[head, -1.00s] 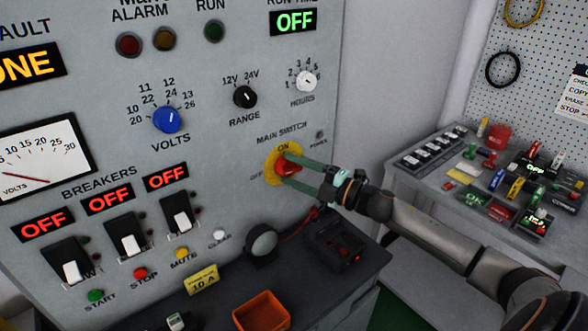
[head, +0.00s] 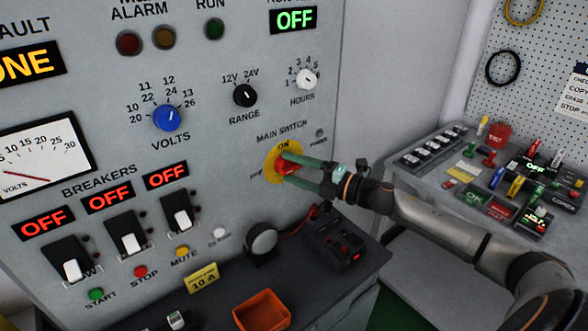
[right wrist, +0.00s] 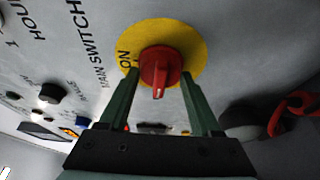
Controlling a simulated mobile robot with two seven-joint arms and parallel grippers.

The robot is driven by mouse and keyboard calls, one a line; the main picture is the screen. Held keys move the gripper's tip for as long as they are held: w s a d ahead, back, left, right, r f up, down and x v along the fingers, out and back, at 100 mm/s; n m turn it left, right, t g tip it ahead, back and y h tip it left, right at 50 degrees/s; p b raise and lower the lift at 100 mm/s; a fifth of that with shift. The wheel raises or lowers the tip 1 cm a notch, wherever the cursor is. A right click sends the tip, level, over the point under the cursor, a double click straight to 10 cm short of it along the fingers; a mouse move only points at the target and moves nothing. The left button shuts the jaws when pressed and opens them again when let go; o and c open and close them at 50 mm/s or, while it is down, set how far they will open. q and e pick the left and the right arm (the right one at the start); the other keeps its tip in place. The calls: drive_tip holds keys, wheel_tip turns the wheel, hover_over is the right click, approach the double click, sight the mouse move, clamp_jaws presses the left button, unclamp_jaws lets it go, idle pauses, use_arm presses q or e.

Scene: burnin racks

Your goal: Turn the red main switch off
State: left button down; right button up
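The red main switch (head: 286,166) sits on a round yellow plate (head: 270,165) on the grey panel, with ON printed above and OFF at its left. My right gripper (head: 284,170) reaches it from the right, one green finger above the knob and one below. In the right wrist view the red knob (right wrist: 160,68) stands between the two fingers (right wrist: 159,78), with gaps on both sides, so the gripper is open around it. Its white mark lies at the lower end, away from the ON label and apparently toward the OFF side. My left gripper is not in view.
Above the switch are the black range knob (head: 245,96) and white hours knob (head: 306,79). Below are a grey round part (head: 262,239), a black box (head: 338,245) and an orange bin (head: 262,312) on the ledge. A cluttered side bench (head: 410,180) stands at the right.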

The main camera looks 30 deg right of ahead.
drive_tip(key=o, duration=0.4)
drive_tip(key=shift+s+d+f, duration=0.1)
drive_tip(key=shift+s+d, duration=0.1)
drive_tip(key=shift+s, duration=0.2)
drive_tip(key=b+v, duration=0.1)
drive_tip(key=v, duration=1)
drive_tip(key=shift+s, duration=0.3)
drive_tip(key=shift+d, duration=0.15)
